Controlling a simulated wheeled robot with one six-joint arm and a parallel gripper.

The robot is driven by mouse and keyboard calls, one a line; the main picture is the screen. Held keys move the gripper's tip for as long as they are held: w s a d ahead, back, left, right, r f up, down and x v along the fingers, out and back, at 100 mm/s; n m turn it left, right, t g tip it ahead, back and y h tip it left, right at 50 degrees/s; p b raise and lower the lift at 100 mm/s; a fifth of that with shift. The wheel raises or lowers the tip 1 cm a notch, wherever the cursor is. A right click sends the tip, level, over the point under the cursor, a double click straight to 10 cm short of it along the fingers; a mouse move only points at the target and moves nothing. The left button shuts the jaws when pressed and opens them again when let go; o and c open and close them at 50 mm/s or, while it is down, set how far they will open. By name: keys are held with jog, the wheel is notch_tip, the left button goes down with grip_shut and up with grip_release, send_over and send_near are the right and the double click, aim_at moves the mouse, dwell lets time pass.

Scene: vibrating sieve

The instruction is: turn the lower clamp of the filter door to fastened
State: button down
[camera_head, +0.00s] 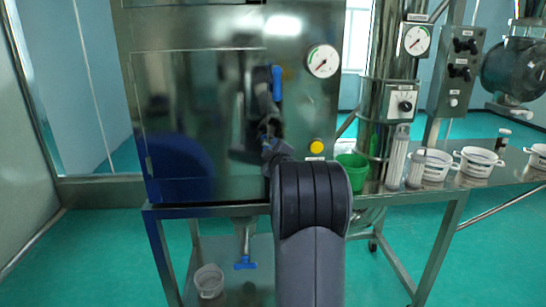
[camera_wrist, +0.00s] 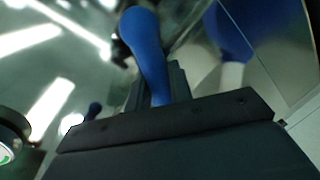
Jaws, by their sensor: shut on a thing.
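The filter door (camera_head: 195,125) is a shiny steel panel on the front of the cabinet and looks closed. The upper clamp's blue handle (camera_head: 277,83) points upright at the door's right edge. My gripper (camera_head: 270,137) is at the door's right edge, below that handle. In the head view my arm and gripper hide the lower clamp. In the wrist view the lower clamp's blue handle (camera_wrist: 147,45) rises from between the dark fingers of my gripper (camera_wrist: 155,95), which is shut on it.
A pressure gauge (camera_head: 323,61) and a yellow button (camera_head: 317,147) are right of the door. A green cup (camera_head: 352,170), clear cylinders (camera_head: 397,157) and white tubs (camera_head: 477,161) stand on the table at right. A blue-handled valve (camera_head: 245,263) hangs below the cabinet.

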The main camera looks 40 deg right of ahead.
jog(key=n+b, duration=0.1)
jog(key=f+n+b, duration=0.1)
jog(key=n, duration=0.1)
jog(key=shift+w+a+n+g+h, duration=0.1)
jog(key=shift+a+n+g+h, duration=0.05)
jog(key=shift+n+g+h, duration=0.2)
jog(key=shift+n+h+b, duration=0.35)
jog(key=shift+n+b, duration=0.6)
jog(key=shift+g, duration=0.25)
jog(key=c, duration=1.3)
grip_release()
jog(key=b+v, duration=0.1)
jog(key=v, duration=0.9)
jog(key=shift+s+a+b, duration=0.25)
jog(key=shift+s+b, duration=0.05)
jog(key=shift+b, duration=0.05)
